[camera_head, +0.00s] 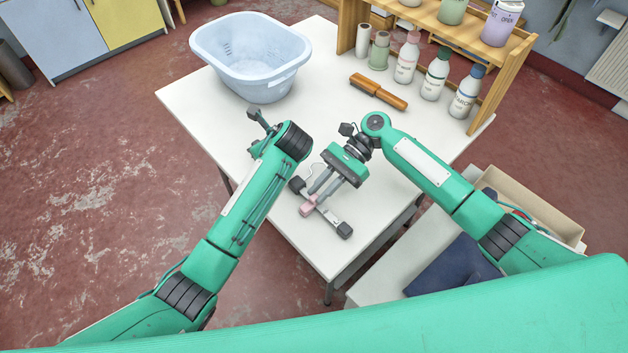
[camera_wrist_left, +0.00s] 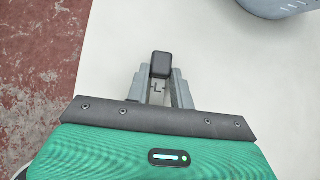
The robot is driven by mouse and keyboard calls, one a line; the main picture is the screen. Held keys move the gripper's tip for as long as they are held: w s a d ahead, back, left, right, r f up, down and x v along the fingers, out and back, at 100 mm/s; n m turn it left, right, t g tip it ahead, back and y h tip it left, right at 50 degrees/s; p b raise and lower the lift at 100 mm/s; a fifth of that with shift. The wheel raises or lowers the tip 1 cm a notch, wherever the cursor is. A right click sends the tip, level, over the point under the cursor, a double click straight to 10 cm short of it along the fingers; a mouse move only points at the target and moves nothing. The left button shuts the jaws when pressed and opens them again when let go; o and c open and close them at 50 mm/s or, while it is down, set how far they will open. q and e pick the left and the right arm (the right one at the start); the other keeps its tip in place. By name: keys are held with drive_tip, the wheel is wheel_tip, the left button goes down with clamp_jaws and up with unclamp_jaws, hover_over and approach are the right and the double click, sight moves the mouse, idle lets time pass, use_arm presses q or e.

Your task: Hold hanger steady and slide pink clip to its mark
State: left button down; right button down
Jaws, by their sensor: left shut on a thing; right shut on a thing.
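The hanger (camera_head: 329,216) is a grey bar with dark end pads, lying slantwise above the white table. My right gripper (camera_head: 313,196) is shut on the pink clip, fingers pointing down-left. My left gripper (camera_wrist_left: 159,84) is shut on the hanger's far end, just behind the dark end pad (camera_wrist_left: 161,64). I cannot make out the clip's mark.
The white table (camera_head: 190,95) bears a pale blue basin (camera_head: 249,90) at the back left and an orange-handled brush (camera_head: 378,92). A wooden rack (camera_head: 487,112) with several bottles stands at the back right. Table surface around the hanger is clear.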

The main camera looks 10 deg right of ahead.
drive_tip(key=s+d, duration=0.2)
drive_tip(key=s, duration=0.1)
drive_tip(key=c, duration=1.3)
unclamp_jaws()
drive_tip(key=shift+w, duration=0.1)
drive_tip(key=v, duration=1.2)
use_arm(q)
drive_tip(key=c, duration=1.1)
unclamp_jaws()
drive_tip(key=shift+c, duration=0.2)
